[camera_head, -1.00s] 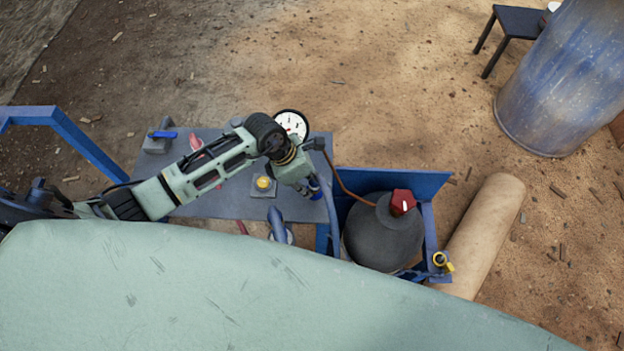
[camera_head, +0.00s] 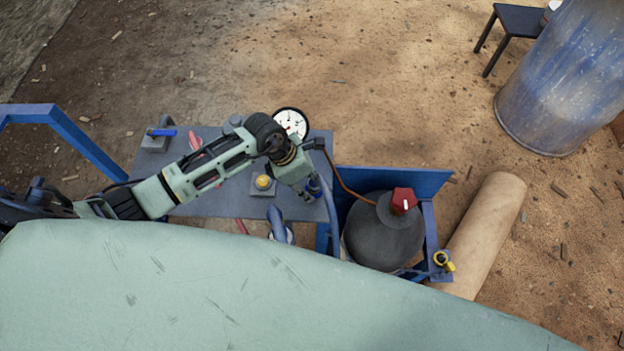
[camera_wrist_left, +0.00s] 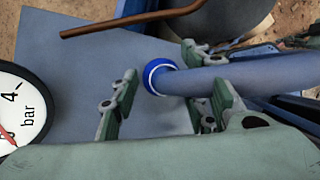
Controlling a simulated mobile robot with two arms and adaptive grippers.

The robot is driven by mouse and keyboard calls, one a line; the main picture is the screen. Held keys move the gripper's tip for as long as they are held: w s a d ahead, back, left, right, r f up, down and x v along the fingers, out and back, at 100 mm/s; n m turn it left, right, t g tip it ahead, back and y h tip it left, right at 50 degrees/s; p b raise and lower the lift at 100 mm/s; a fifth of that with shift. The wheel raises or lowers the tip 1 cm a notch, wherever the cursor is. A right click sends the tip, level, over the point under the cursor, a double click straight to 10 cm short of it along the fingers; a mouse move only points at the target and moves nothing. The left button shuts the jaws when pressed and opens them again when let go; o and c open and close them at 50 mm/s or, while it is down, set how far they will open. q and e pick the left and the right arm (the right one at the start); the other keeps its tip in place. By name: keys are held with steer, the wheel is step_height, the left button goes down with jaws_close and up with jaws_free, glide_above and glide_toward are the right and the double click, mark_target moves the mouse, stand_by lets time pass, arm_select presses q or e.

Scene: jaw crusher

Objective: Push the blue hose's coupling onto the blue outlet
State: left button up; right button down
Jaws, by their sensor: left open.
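My left gripper (camera_head: 306,188) is over the right end of the grey plate; its fingers are apart in the left wrist view (camera_wrist_left: 160,100). The blue hose (camera_head: 331,215) rises beside the plate's right edge, its blue coupling (camera_head: 314,187) at the fingertips. In the left wrist view the coupling (camera_wrist_left: 158,77), with a white ring, lies near the finger gap, and the hose (camera_wrist_left: 250,78) runs right past one finger. I cannot tell whether a finger touches it. A bent blue-grey pipe (camera_head: 277,222) stands at the plate's front edge; it may be the blue outlet. My right gripper is not visible.
A dark tank (camera_head: 383,240) with a red knob (camera_head: 403,200) and a copper pipe (camera_head: 350,188) stand right. A pale green surface (camera_head: 200,290) fills the foreground.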

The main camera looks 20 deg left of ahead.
arm_select(q)
steer(key=v, duration=1.2)
